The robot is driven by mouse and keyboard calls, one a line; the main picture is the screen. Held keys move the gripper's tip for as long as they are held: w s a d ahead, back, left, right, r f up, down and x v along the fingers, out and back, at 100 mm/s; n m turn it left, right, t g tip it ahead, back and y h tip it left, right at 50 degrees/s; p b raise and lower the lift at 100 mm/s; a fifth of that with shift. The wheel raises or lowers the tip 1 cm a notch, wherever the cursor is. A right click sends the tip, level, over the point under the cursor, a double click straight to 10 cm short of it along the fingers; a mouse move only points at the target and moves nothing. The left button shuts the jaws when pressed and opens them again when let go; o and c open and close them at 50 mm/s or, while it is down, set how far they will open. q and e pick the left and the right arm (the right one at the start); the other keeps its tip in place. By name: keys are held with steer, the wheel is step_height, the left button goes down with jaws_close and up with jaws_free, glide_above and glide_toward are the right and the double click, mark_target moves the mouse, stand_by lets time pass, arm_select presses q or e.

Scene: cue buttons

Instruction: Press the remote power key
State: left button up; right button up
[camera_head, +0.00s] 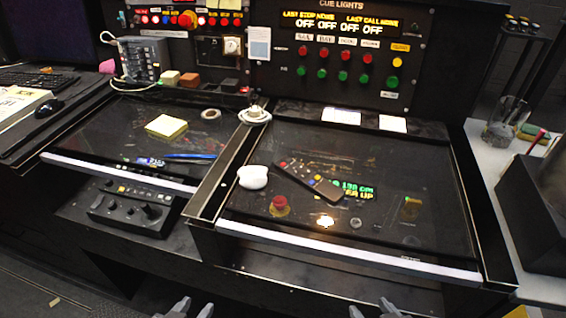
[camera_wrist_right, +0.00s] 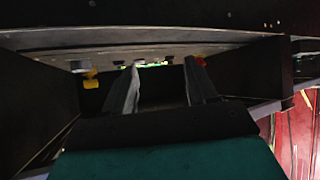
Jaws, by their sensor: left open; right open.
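The remote (camera_head: 311,181) is a dark, slim handset lying diagonally on the glossy black right-hand desk panel, beside a green lit display (camera_head: 357,189). Small coloured keys show at its upper-left end, one of them red (camera_head: 284,164); the key markings are too small to read. My left gripper (camera_head: 193,309) is at the bottom edge of the head view, open and empty, in front of the desk. My right gripper (camera_head: 371,309) is also at the bottom edge, open and empty, below and apart from the remote. Its two fingers show spread in the right wrist view (camera_wrist_right: 161,84).
A white rounded object (camera_head: 253,177) lies left of the remote, with a red mushroom button (camera_head: 279,206) below it. A pale front rail (camera_head: 350,250) edges the panel. Cue light buttons (camera_head: 343,76) stand behind. A glass (camera_head: 503,128) stands at right.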

steer(key=shift+w, duration=0.1)
jaws_close()
stand_by(1.2)
